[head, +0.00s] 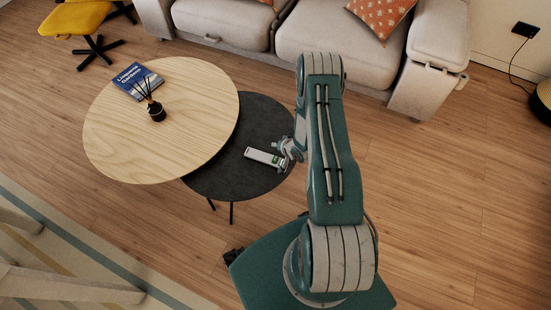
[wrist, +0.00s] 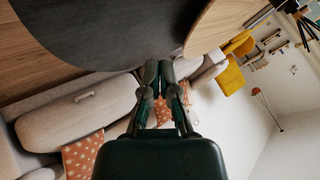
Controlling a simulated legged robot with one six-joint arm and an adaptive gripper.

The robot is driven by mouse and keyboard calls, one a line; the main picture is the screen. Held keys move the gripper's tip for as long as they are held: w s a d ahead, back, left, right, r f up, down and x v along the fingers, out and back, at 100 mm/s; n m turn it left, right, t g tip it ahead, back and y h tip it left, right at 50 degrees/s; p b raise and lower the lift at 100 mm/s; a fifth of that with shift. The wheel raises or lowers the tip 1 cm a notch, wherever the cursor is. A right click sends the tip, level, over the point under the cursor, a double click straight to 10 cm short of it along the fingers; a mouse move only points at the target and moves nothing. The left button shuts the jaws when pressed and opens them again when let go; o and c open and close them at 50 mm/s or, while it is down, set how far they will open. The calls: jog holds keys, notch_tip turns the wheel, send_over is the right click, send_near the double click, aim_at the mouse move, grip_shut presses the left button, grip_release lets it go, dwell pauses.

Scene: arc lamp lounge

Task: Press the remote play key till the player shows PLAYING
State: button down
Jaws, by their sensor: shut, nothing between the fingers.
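The remote (head: 262,157), a slim white bar with a green patch near its right end, lies on the dark round table (head: 225,182). My gripper (head: 284,151) is at the remote's right end; I cannot tell whether it touches it. In the wrist view my gripper (wrist: 164,66) is shut and empty, its fingertips together in front of the dark tabletop (wrist: 110,28). The remote does not show in the wrist view. I see no player display and no word PLAYING in either view.
A higher pale wooden round table (head: 185,95) overlaps the dark one at left, bearing a blue book (head: 137,81) and a dark reed diffuser (head: 155,110). A beige sofa (head: 330,35) stands behind. A yellow chair (head: 75,18) is at back left.

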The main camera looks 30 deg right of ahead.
aim_at(274, 158)
jog(key=shift+a+f, duration=0.15)
jog(key=shift+f, duration=4.05)
jog(key=shift+f, duration=0.1)
jog(key=shift+f, duration=0.25)
jog(key=shift+f, duration=0.8)
jog(key=shift+r, duration=1.25)
jog(key=shift+r, duration=0.1)
jog(key=shift+r, duration=2.4)
